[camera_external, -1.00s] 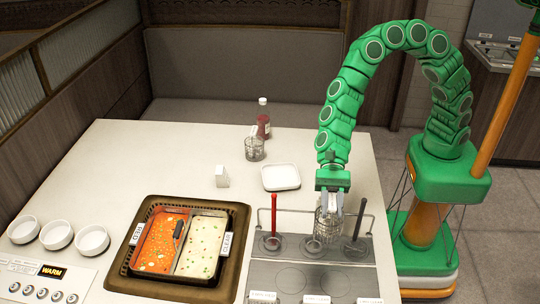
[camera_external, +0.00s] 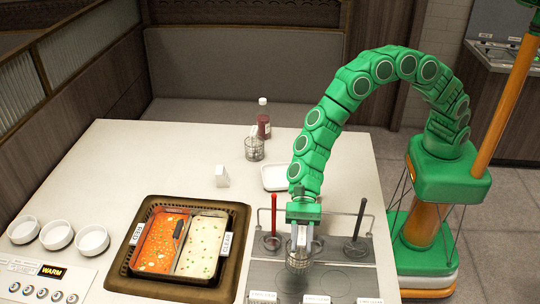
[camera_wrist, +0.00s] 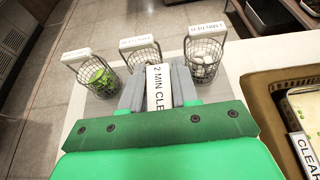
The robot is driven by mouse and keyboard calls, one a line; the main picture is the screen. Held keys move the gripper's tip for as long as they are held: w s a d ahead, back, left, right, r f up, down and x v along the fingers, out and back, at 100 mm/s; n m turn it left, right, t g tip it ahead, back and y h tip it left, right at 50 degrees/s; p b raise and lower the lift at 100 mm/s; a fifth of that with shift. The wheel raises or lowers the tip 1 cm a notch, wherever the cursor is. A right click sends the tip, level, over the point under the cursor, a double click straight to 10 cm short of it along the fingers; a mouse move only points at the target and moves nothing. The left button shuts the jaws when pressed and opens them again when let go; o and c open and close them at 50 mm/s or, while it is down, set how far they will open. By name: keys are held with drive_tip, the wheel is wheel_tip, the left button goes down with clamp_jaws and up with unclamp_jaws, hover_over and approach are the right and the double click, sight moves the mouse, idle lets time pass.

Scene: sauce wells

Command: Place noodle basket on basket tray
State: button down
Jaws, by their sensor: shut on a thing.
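My gripper (camera_external: 302,238) is shut on the handle of a wire basket (camera_external: 299,260), which hangs upright below the fingers. In the wrist view, a white label reading "2 MIN CLE" (camera_wrist: 158,90) sits between my gripper's fingers (camera_wrist: 158,88); the basket's body and contents are largely hidden there. The basket is over the grey tray (camera_external: 345,282) on the table's right side. I cannot tell whether it touches the tray.
A red-handled utensil (camera_external: 272,225) and a black-handled one (camera_external: 357,228) stand either side of the gripper. The wrist view shows labelled baskets with greens (camera_wrist: 97,77) and pale food (camera_wrist: 203,66). A divided broth pot (camera_external: 245,225) stands left.

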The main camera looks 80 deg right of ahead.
sight(291, 255)
drive_tip(key=shift+w+a+f, duration=0.3)
drive_tip(key=shift+w+f, duration=0.05)
drive_tip(key=shift+f, duration=0.25)
drive_tip(key=shift+w+a+f, duration=0.3)
drive_tip(key=shift+f, duration=0.3)
drive_tip(key=shift+w+a+f, duration=0.3)
drive_tip(key=shift+w+f, duration=0.05)
drive_tip(key=shift+f, duration=1.65)
drive_tip(key=c, duration=0.8)
unclamp_jaws()
drive_tip(key=shift+c, duration=0.2)
drive_tip(key=v, duration=1.2)
drive_tip(key=shift+o, duration=0.3)
